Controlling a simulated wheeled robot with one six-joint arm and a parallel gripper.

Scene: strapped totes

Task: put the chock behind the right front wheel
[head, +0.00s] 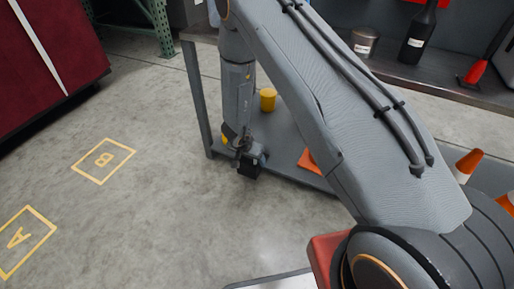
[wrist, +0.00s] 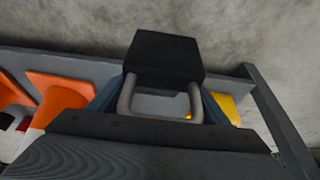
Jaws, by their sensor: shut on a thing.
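The chock (head: 249,169) is a small black block hanging at the end of my gripper (head: 246,153), low beside the grey bench. In the wrist view the chock (wrist: 165,55) shows a dark face and a grey U-shaped handle. My gripper (wrist: 160,102) is shut on the chock at this handle; the exact contact is partly hidden. Bare concrete lies beyond the block. I cannot tell its exact height above the floor. No wheel is visible in either view. A dark red body with a white stripe (head: 48,55) stands at upper left in the head view.
Yellow floor squares marked B (head: 103,160) and A (head: 20,240) lie at left on open concrete. The bench's lower shelf (head: 290,150) holds a yellow cup (head: 268,99) and orange items. A black bottle (head: 418,35) and a can (head: 364,42) stand on top.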

